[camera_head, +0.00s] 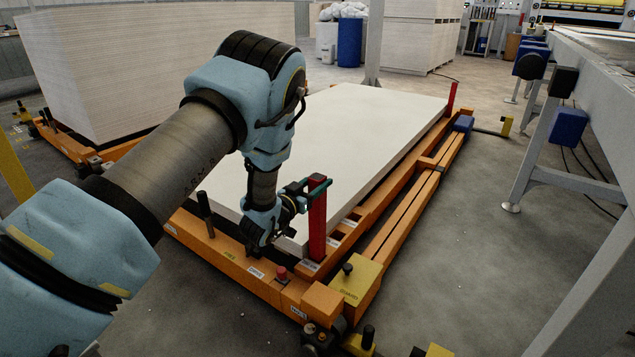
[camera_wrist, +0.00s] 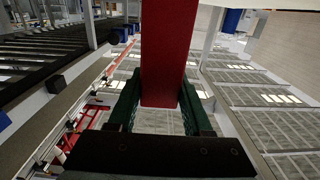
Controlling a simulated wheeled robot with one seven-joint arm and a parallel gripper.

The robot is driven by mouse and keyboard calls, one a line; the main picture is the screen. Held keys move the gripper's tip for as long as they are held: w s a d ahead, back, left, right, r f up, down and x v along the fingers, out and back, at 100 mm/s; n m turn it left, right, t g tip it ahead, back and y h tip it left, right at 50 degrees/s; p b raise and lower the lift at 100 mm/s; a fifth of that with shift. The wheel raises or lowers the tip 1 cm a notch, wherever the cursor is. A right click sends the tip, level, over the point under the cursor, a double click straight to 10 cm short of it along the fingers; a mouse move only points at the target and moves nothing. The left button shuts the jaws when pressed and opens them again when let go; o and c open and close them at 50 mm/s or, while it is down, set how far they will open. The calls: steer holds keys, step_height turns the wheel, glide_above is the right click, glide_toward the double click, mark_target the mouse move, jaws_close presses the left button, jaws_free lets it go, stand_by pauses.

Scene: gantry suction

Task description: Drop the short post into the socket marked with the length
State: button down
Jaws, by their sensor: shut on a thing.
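My gripper (camera_head: 318,186) is shut on the upper end of a red post (camera_head: 317,222), which stands upright at the near right corner of the white board stack (camera_head: 345,130). In the wrist view the red post (camera_wrist: 168,50) is between the green fingers of my gripper (camera_wrist: 162,105). Its lower end is close to the orange frame (camera_head: 385,215), where several slots with small white labels (camera_head: 310,265) line the stack's right side. The labels are too small to read. I cannot tell whether the post's foot is inside a slot or above it.
Another red post (camera_head: 451,98) stands at the stack's far right corner. A black post (camera_head: 205,213) stands at the near left. A yellow block (camera_head: 357,280) and a red button (camera_head: 282,272) are on the frame's near end.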

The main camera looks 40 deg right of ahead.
mark_target(317, 201)
steer(key=shift+f+b, duration=1.95)
steer(key=shift+f, duration=1.05)
steer(key=c, duration=0.7)
jaws_free()
steer(key=shift+r, duration=0.1)
steer(key=o, duration=0.5)
steer(key=shift+c, duration=0.2)
steer(key=shift+f, duration=0.2)
steer(key=p+v, duration=0.3)
steer(key=v, duration=0.7)
steer(key=shift+a, duration=0.35)
steer(key=shift+r, duration=0.15)
